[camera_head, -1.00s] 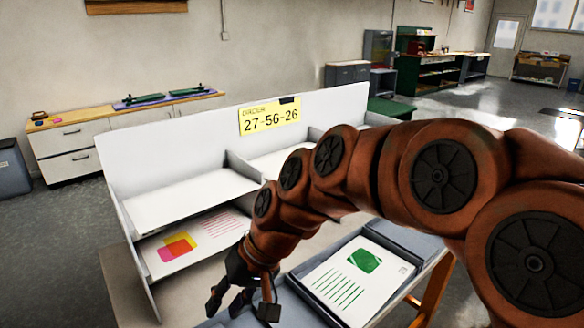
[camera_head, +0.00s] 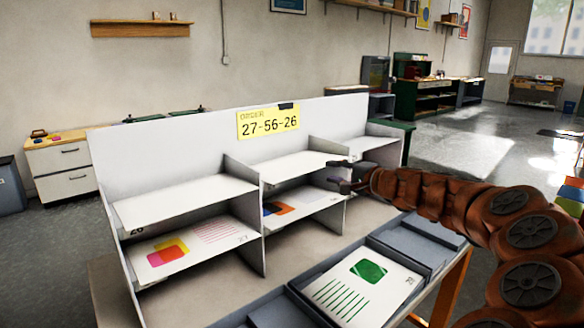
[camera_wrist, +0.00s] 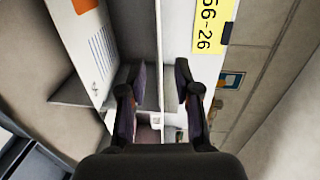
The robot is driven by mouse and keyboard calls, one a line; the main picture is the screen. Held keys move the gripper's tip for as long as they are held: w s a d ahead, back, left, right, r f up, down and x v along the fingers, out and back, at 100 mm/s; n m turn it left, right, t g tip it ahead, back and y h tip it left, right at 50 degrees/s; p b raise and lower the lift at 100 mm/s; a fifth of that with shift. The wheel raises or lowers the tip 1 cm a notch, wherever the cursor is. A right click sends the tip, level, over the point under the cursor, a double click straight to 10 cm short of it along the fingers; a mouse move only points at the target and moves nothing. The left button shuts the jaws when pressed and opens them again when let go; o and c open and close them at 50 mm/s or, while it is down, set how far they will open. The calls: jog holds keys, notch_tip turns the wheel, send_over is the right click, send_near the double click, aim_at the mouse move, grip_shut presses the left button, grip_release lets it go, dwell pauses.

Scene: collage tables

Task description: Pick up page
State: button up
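My gripper (camera_head: 337,174) is open and empty, in front of the right part of the white sorting rack (camera_head: 180,135). The wrist view also shows its two fingers (camera_wrist: 158,78) spread apart. A page with a green shape and green lines (camera_head: 345,303) lies in the grey tray (camera_head: 298,298) in front of the rack. A page with pink, orange and yellow shapes (camera_head: 205,247) lies in the lower left compartment. A page with orange and dark blue shapes (camera_head: 300,203) lies in the lower middle compartment. A page with an orange shape (camera_wrist: 97,45) shows left of the fingers in the wrist view.
A yellow order card (camera_head: 267,122) reading 27-56-26 is on the rack's back panel. Vertical dividers (camera_head: 250,240) separate the compartments. The upper left shelf (camera_head: 185,200) looks empty. A grey tray section (camera_head: 425,228) beyond the green page looks empty.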

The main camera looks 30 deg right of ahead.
aim_at(316, 169)
jog(key=shift+a+p+x, duration=0.2)
jog(key=shift+x, duration=1.5)
jog(key=shift+a+p+x, duration=0.15)
jog(key=shift+x, duration=1.55)
jog(key=shift+s, duration=0.1)
jog(key=shift+c, duration=0.3)
grip_shut()
